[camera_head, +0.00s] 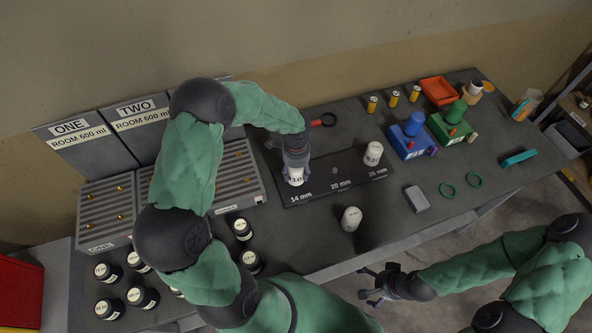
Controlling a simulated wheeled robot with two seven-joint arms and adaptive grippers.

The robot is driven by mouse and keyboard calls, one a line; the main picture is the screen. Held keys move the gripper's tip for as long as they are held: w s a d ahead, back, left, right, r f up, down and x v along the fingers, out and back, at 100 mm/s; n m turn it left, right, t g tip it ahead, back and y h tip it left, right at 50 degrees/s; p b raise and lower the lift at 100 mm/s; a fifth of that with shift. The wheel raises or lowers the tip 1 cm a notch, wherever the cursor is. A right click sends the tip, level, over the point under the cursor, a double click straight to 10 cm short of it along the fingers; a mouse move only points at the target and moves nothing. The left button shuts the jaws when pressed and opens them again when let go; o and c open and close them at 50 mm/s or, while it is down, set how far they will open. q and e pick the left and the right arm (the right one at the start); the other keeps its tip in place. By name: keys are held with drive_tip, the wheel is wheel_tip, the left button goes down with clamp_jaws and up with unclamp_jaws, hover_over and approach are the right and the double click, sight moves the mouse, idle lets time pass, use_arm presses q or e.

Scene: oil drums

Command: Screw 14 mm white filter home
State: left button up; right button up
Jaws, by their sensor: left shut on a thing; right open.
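A white filter (296,180) with dark print on its top stands at the end of the dark plate (318,181) marked 14 mm. My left gripper (295,166) comes down over it from above and is shut on it; its fingers and the filter's lower part are partly hidden, so I cannot tell how it seats. A small grey stub (334,170) shows near the 20 mm mark. A second white filter (373,154) stands at the 26 mm end. A third white filter (351,219) stands on the table in front of the plate. My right gripper (374,284) is open and empty, off the table's front edge.

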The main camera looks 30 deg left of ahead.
idle(0.3)
use_arm(q)
drive_tip(key=shift+f+b, duration=0.4)
drive_tip(key=shift+f, duration=0.15)
drive_tip(key=shift+f, duration=0.1)
drive_tip(key=shift+f+b, duration=0.4)
drive_tip(key=shift+f+b, duration=0.3)
drive_tip(key=shift+f, duration=0.1)
idle(0.9)
drive_tip(key=shift+r+m+p, duration=0.2)
drive_tip(key=shift+m+p, duration=0.45)
drive_tip(key=shift+m, duration=0.35)
drive_tip(key=m+p, duration=0.1)
drive_tip(key=m, duration=0.1)
drive_tip(key=shift+m, duration=0.3)
drive_tip(key=shift+f+m+p, duration=0.15)
drive_tip(key=shift+m+p, duration=0.25)
drive_tip(key=shift+m, duration=0.5)
